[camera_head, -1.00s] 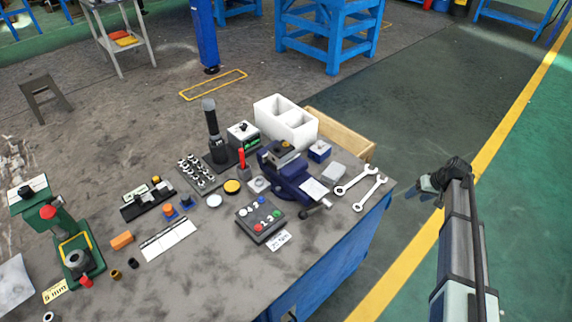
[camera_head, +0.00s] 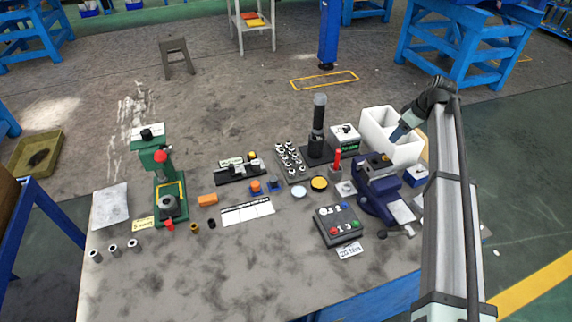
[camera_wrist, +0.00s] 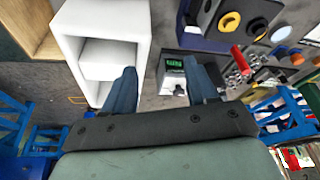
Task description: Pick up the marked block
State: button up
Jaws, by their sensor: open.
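I cannot tell from these views which block carries a mark. An orange block (camera_head: 208,199) lies on the bench between the green press and the white strip. A blue block (camera_head: 416,176) with a pale top sits at the bench's right side, partly hidden by my arm. My gripper (camera_head: 399,133) is in front of the white two-compartment box (camera_head: 376,124), above the bench and the vise. In the wrist view my gripper (camera_wrist: 163,88) has its two blue fingers apart with nothing between them. The white box (camera_wrist: 143,22) shows there to the left.
A blue vise (camera_head: 376,196) stands below my gripper. A black post (camera_head: 318,130), a device with a green display (camera_wrist: 174,66), a button box (camera_head: 338,224) and a green press (camera_head: 162,180) crowd the bench.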

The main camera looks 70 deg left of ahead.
jog(key=s+a+r+n, duration=0.25)
jog(key=s+a, duration=0.25)
jog(key=s, duration=0.3)
jog(key=s+a+r+n, duration=0.2)
jog(key=s+a+r, duration=0.25)
jog(key=s, duration=0.35)
jog(key=n+t+h, duration=0.1)
jog(key=n+h, duration=0.3)
jog(key=n, duration=0.6)
send_over(254, 162)
jog(key=shift+m, duration=0.25)
jog(key=f, duration=1.7)
jog(key=shift+w+a, duration=0.15)
jog(key=shift+a, duration=0.05)
jog(key=shift+s+d+f, duration=0.1)
jog(key=shift+f, duration=1.2)
jog(key=shift+s+d+f, duration=0.1)
jog(key=shift+f, duration=1.15)
grip_shut()
